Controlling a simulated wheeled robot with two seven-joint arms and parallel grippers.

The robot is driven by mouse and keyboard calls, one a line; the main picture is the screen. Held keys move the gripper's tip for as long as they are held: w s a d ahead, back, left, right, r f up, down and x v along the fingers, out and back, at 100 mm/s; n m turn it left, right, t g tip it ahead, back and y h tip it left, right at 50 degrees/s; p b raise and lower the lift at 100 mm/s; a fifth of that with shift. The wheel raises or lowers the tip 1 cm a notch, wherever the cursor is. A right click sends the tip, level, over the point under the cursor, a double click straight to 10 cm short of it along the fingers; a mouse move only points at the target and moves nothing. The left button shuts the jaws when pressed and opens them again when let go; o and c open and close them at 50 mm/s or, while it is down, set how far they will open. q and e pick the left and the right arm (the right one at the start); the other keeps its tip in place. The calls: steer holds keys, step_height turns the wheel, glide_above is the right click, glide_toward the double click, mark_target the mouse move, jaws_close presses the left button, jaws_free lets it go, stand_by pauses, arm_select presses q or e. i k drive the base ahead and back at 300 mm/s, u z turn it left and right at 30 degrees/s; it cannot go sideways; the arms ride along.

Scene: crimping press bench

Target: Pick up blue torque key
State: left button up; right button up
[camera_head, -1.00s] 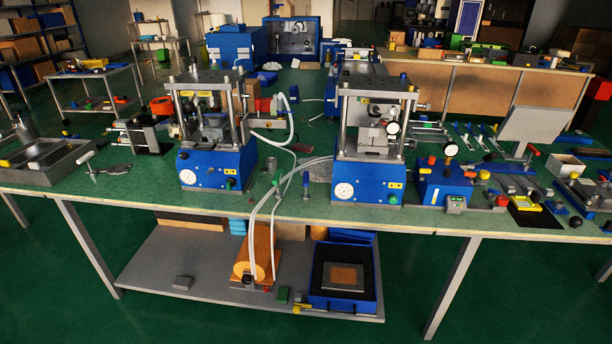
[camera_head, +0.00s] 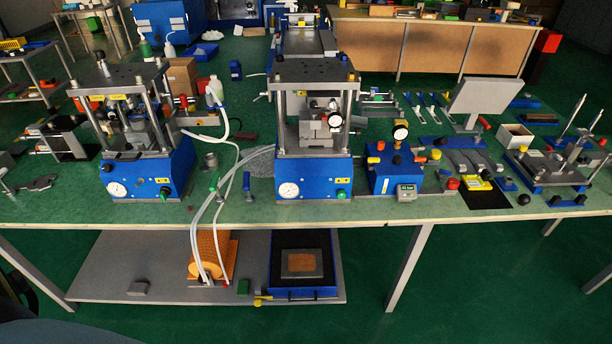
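A small upright blue-handled tool (camera_head: 247,183), which looks like the blue torque key, stands near the front edge of the green bench (camera_head: 230,210). It is between the left press (camera_head: 150,175) and the middle press (camera_head: 313,178). A similar tool with a green handle (camera_head: 214,182) stands just to its left. A white hose passes close beside the blue one. Neither of my grippers is in view.
White hoses (camera_head: 228,165) hang over the bench's front edge near the tools. A blue gauge box (camera_head: 395,172) stands right of the middle press. A lower shelf (camera_head: 120,265) holds an orange cylinder (camera_head: 212,250) and a blue tray (camera_head: 333,290).

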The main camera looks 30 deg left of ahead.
mark_target(250, 199)
steer(key=z, duration=0.15)
steer(key=i, duration=0.8)
steer(key=u, duration=0.75)
steer(key=i, duration=0.5)
steer(key=u, duration=0.55)
